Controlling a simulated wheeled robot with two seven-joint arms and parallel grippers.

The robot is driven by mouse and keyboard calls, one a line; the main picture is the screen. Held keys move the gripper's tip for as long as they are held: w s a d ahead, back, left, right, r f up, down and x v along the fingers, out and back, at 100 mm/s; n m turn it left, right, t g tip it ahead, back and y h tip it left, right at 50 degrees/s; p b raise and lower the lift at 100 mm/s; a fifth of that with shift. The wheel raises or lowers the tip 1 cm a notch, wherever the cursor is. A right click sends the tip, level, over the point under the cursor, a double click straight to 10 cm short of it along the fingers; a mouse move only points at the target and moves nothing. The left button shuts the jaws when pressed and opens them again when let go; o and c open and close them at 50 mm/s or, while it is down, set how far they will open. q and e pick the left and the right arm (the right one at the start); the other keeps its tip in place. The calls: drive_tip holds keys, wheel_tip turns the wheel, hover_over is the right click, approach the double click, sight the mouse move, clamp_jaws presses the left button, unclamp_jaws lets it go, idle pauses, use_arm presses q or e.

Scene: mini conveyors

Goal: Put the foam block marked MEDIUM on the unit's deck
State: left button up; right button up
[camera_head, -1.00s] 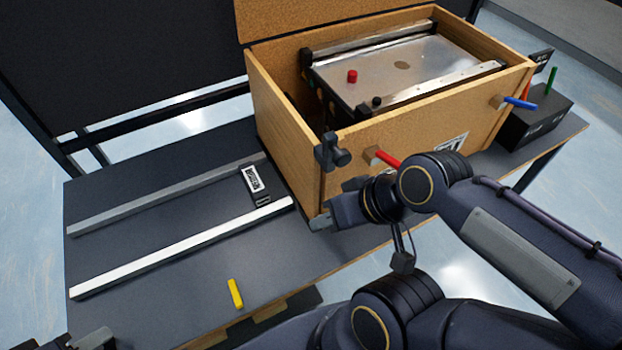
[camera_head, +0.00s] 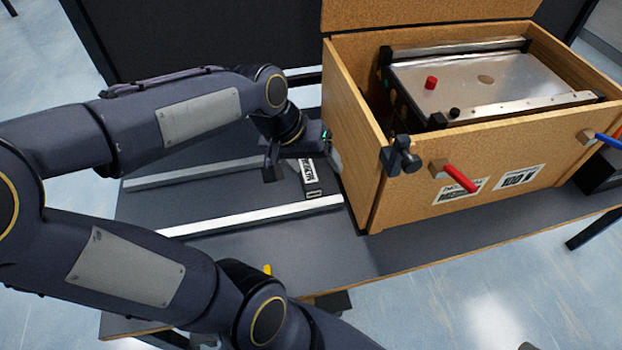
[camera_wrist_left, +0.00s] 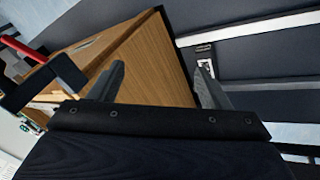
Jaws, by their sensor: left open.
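The foam block (camera_head: 309,178) is a dark block with a white label, lying between two light rails on the table. The label is too small to read surely. The unit (camera_head: 440,120) sits inside an open wooden crate; its deck (camera_head: 530,80) is a shiny metal plate with a red knob on top. My left gripper (camera_head: 303,160) is open and empty, above the block's far end and beside the crate's left wall. In the left wrist view the left gripper (camera_wrist_left: 158,68) has its fingers apart, with the block (camera_wrist_left: 206,64) beyond the right fingertip. My right gripper is out of view.
The wooden crate (camera_head: 352,140) has a black clamp (camera_head: 402,157) at its near left corner and a red handle (camera_head: 460,178) on its front. A yellow piece (camera_head: 267,269) shows partly behind my arm. Two rails (camera_head: 250,215) cross the table.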

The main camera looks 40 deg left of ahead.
use_arm(q)
drive_tip(key=w+a+f+n+g+b, duration=0.2)
drive_tip(key=w+a+f, duration=0.4)
drive_tip(key=w+f, duration=0.15)
drive_tip(key=n+g+y+b, duration=0.2)
drive_tip(key=n+b, duration=0.1)
hover_over(308, 169)
drive_tip(key=f, duration=1.5)
drive_tip(key=shift+s+a, duration=0.15)
drive_tip(key=shift+s, duration=0.25)
drive_tip(key=f, duration=0.8)
drive_tip(key=shift+w+d+f, duration=0.15)
drive_tip(key=shift+w+d, duration=0.05)
drive_tip(key=shift+w, duration=0.15)
drive_tip(key=c, duration=1.1)
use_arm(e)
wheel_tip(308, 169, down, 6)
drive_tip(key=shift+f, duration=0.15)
